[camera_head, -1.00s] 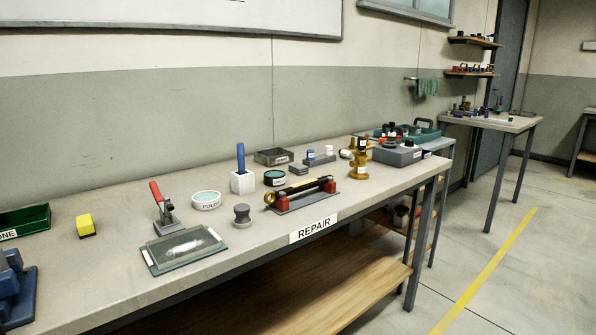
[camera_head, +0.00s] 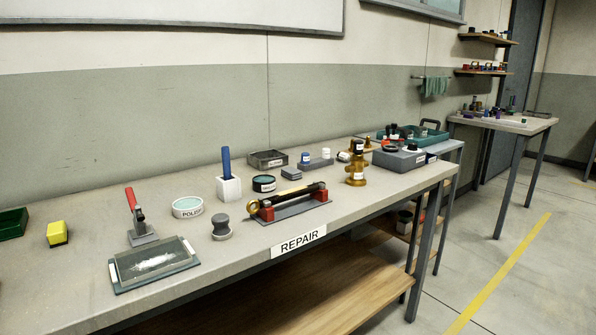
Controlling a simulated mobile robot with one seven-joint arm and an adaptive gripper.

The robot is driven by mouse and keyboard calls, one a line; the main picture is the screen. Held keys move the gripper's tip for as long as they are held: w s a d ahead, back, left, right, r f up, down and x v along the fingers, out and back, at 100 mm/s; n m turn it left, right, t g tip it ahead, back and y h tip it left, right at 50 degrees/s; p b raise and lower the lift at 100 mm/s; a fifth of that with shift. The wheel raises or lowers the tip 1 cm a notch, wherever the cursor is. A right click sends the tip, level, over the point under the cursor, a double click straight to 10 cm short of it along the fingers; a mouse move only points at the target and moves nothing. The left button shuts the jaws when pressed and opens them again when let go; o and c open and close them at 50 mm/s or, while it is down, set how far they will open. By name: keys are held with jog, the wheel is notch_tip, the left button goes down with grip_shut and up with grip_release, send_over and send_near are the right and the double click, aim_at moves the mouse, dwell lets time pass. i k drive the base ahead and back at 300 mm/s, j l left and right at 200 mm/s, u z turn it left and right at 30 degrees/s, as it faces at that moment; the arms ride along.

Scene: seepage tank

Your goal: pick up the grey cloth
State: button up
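A small flat grey block or folded stack (camera_head: 291,173) lies on the repair bench (camera_head: 370,205), between the open dark box and the grey holder with small bottles. It may be the grey cloth, but it is too small to tell. A green-looking cloth (camera_head: 434,86) hangs from a wall rail beyond the bench's far end. My gripper is not in view.
The bench holds a glass plate in a frame (camera_head: 153,262), a red-handled tool (camera_head: 136,216), a polish tin (camera_head: 187,207), a white block with a blue handle (camera_head: 228,185) and a brass fitting (camera_head: 355,168). Open floor (camera_head: 480,275) lies at right.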

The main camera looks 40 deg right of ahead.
aim_at(292, 173)
jog(key=l+u, duration=0.2)
jog(key=l, duration=2.25)
jog(key=i, duration=0.05)
